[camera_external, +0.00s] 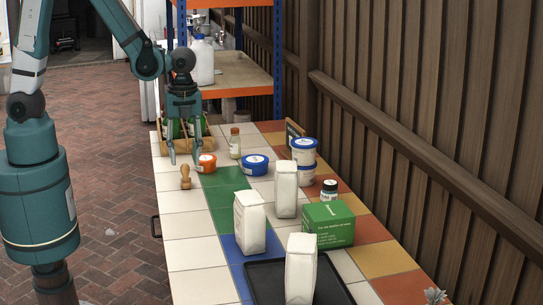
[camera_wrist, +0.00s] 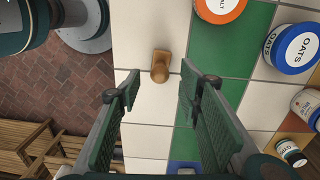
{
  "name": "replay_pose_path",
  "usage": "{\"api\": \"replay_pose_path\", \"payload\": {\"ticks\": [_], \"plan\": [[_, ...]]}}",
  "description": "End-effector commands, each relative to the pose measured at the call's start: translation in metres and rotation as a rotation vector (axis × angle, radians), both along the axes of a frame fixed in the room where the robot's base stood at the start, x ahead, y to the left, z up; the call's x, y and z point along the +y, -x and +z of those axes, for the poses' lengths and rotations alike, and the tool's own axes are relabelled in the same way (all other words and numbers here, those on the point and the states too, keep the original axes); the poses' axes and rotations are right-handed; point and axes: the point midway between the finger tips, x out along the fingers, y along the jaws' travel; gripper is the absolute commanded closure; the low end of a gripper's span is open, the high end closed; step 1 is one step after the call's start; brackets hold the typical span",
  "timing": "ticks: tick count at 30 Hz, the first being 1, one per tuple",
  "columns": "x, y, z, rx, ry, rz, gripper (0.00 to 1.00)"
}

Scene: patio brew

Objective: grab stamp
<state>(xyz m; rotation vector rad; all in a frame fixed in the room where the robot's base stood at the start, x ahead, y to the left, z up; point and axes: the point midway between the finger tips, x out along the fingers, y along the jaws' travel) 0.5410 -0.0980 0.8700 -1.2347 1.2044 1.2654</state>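The stamp (camera_external: 185,176) is a small wooden piece with a rounded knob, standing upright on a white tile near the table's left edge. In the wrist view the stamp (camera_wrist: 160,66) shows from above, just ahead of the gap between my fingers. My gripper (camera_external: 185,160) points down beside the crate at the table's far left end. In the wrist view my gripper (camera_wrist: 160,84) is open, with its two green fingers spread and nothing between them. The fingers appear apart from the stamp; their exact height over it is hard to tell.
An orange-lidded tub (camera_external: 206,163) stands close right of the stamp, with a blue-lidded tub (camera_external: 255,165) farther right. A wooden crate (camera_external: 206,131) with bottles is behind. White cartons (camera_external: 250,222) and a black tray (camera_external: 262,281) are nearer. The left tiles are clear.

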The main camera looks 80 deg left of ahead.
Motion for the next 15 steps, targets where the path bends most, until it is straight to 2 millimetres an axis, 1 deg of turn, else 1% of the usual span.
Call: {"api": "replay_pose_path", "payload": {"ticks": [9,15], "plan": [[0.0,0.0,-0.001,0.0,0.0,0.0,0.64],[-0.001,0.0,-0.014,0.0,0.0,0.0,0.64]]}}
